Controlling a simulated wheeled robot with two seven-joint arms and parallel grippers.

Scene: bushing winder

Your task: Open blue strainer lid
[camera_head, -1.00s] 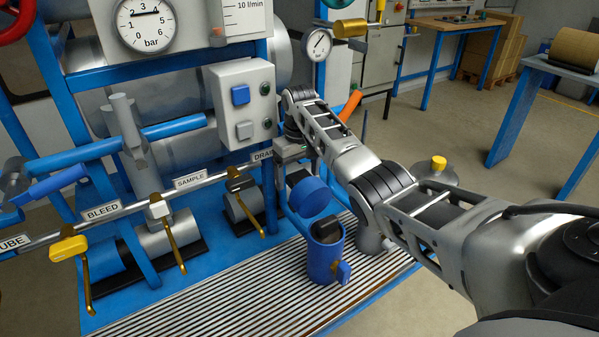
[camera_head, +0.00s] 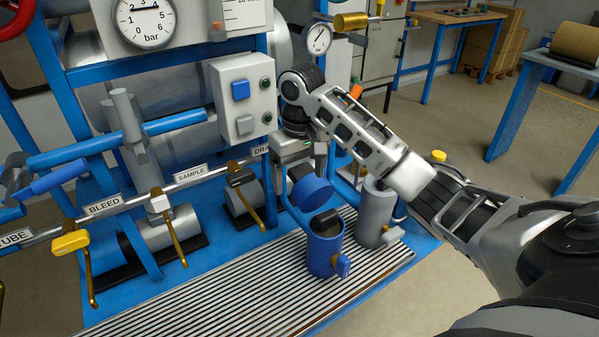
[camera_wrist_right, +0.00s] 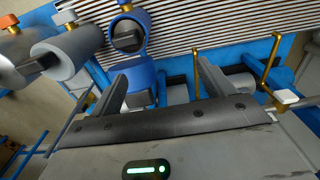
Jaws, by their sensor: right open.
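The blue strainer (camera_head: 325,254) stands upright on the grated deck, with a dark piece in its open mouth. Its blue lid (camera_head: 311,193) is tilted up above the back of the mouth. The strainer's round blue rim also shows in the right wrist view (camera_wrist_right: 127,32), with the blue lid (camera_wrist_right: 141,77) below it, partly behind a finger. My right gripper (camera_head: 294,174) is open just behind and above the lid, its fingertips partly hidden in the head view. In the wrist view the two fingers (camera_wrist_right: 165,76) are spread apart with nothing clearly held between them. My left gripper is not in view.
A grey cylinder (camera_head: 375,213) stands right of the strainer. Yellow-brass valve levers (camera_head: 175,240) hang from the pipe at left. A grey switch box (camera_head: 242,98) is behind the gripper. The grated deck (camera_head: 250,290) in front is clear.

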